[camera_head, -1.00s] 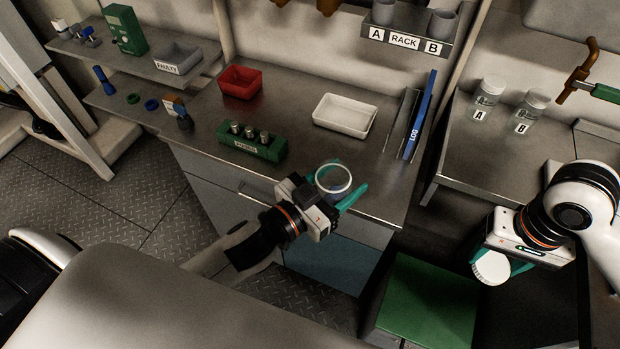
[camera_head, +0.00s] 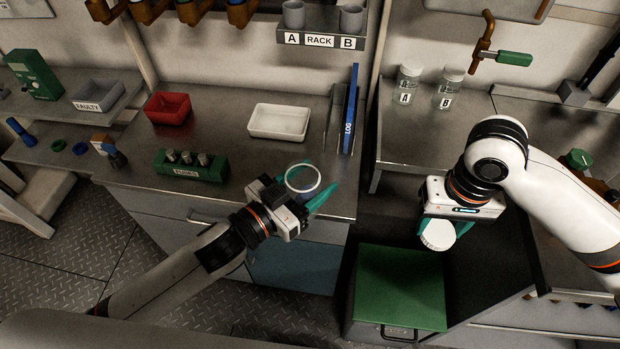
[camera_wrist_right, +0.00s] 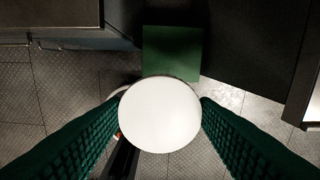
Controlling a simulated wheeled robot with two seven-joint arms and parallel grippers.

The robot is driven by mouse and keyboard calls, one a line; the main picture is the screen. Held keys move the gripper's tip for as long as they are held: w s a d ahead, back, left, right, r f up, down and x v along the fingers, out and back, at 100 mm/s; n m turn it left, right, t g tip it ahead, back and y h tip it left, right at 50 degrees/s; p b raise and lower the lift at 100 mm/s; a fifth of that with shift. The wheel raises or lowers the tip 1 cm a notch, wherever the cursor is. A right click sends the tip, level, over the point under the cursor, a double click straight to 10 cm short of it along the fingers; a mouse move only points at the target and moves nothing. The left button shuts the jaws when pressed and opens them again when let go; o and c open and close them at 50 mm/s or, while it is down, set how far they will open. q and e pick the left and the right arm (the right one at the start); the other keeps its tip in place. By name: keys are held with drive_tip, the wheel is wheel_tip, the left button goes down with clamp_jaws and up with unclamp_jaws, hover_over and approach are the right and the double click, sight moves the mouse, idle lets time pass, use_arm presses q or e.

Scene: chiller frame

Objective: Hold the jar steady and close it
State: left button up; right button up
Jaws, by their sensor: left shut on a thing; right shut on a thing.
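The jar (camera_head: 303,179) shows as a clear round vessel with a pale ring-shaped rim, open at the top, at the front edge of the middle bench. My left gripper (camera_head: 312,187) is shut on it, with teal fingers on either side. The white round lid (camera_head: 438,235) is in my right gripper (camera_head: 440,229), which is shut on it. It is held over the gap right of the middle bench, apart from the jar. In the right wrist view the lid (camera_wrist_right: 160,114) lies flat between the green ridged fingers (camera_wrist_right: 160,122).
A green-topped box (camera_head: 400,288) stands on the floor below. The middle bench holds a white tray (camera_head: 280,122), a red bin (camera_head: 168,108), a green fuse block (camera_head: 190,166) and a blue log binder (camera_head: 350,110).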

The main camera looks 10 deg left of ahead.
use_arm(q)
drive_tip(key=shift+w+a, duration=0.1)
use_arm(e)
drive_tip(key=w+a+r+n, duration=0.1)
drive_tip(key=w+a+r, duration=0.15)
drive_tip(key=a, duration=0.45)
drive_tip(key=w+a+r+n, duration=0.1)
drive_tip(key=w+a+r, duration=0.1)
drive_tip(key=a+r, duration=0.3)
approach(302, 160)
drive_tip(key=s, duration=0.2)
drive_tip(key=shift+d+f, duration=0.1)
drive_tip(key=shift+f, duration=0.25)
drive_tip(key=shift+f, duration=0.1)
drive_tip(key=shift+f, duration=1.9)
drive_tip(key=shift+f, duration=0.9)
drive_tip(key=shift+f, duration=0.5)
